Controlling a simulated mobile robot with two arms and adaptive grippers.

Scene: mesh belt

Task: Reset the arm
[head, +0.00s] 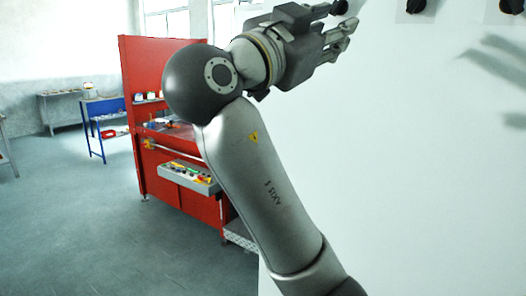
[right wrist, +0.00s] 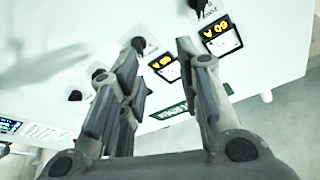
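My right arm rises through the middle of the head view, and its right gripper (head: 338,42) is raised at the top in front of a white panel (head: 420,200). In the right wrist view the right gripper (right wrist: 160,65) has its fingers spread apart with nothing between them. Beyond the fingers are black knobs and two small displays with yellow digits (right wrist: 220,36) on the white panel. I cannot tell whether the fingers touch the panel. My left gripper is not in either view.
A red workbench (head: 155,85) with a grey tray (head: 188,178) of small coloured items stands left of my arm. A blue table (head: 95,120) is farther back left. Black knobs (head: 415,6) sit at the panel's top. The grey floor at left is clear.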

